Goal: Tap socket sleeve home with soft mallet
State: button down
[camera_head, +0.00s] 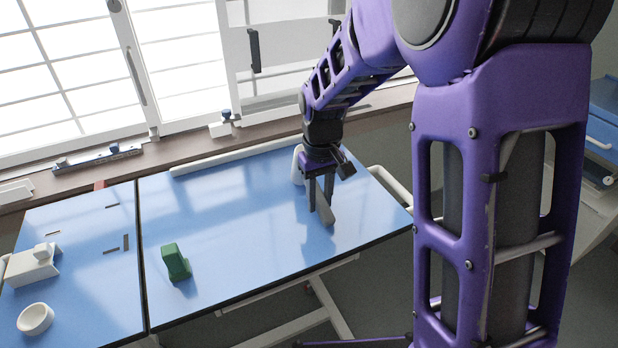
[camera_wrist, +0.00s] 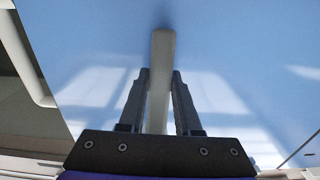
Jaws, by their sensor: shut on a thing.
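My gripper (camera_head: 320,200) is over the right part of the blue table, pointing down. It is shut on a pale beige bar (camera_head: 325,213), which looks like a mallet handle. In the wrist view the bar (camera_wrist: 161,50) runs between the two dark fingers (camera_wrist: 161,78) and its rounded end extends beyond them. A white rounded thing (camera_head: 297,165) shows just behind the gripper; I cannot tell whether it is part of the mallet. A green block-like piece (camera_head: 175,262) stands on the table left of the gripper. I cannot make out a socket sleeve.
The blue table (camera_head: 235,220) is clear between the green piece and my gripper. A white roll-like bar (camera_head: 235,157) lies along its back edge. On the left panel (camera_head: 90,285) are a white block-shaped device (camera_head: 32,265) and a white bowl (camera_head: 35,319). Windows are behind.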

jog(key=shift+r, duration=0.15)
jog(key=shift+s+d+r+p, duration=0.1)
jog(key=shift+s+r+p, duration=0.15)
jog(key=shift+r+p, duration=0.45)
jog(key=shift+s+d+r+p, duration=0.15)
jog(key=shift+s+r+p, duration=0.25)
jog(key=shift+r, duration=0.35)
jog(key=shift+s+d+r+p, duration=0.1)
jog(key=shift+s+r+p, duration=0.05)
jog(key=shift+r+p, duration=0.55)
jog(key=shift+r, duration=0.1)
jog(key=r+p, duration=0.1)
jog(key=r, duration=0.1)
jog(key=s+r+p, duration=0.1)
jog(key=r+p, duration=0.1)
jog(key=shift+d, duration=0.2)
jog(key=shift+s+r, duration=0.25)
jog(key=shift+r, duration=0.05)
jog(key=shift+d, duration=0.1)
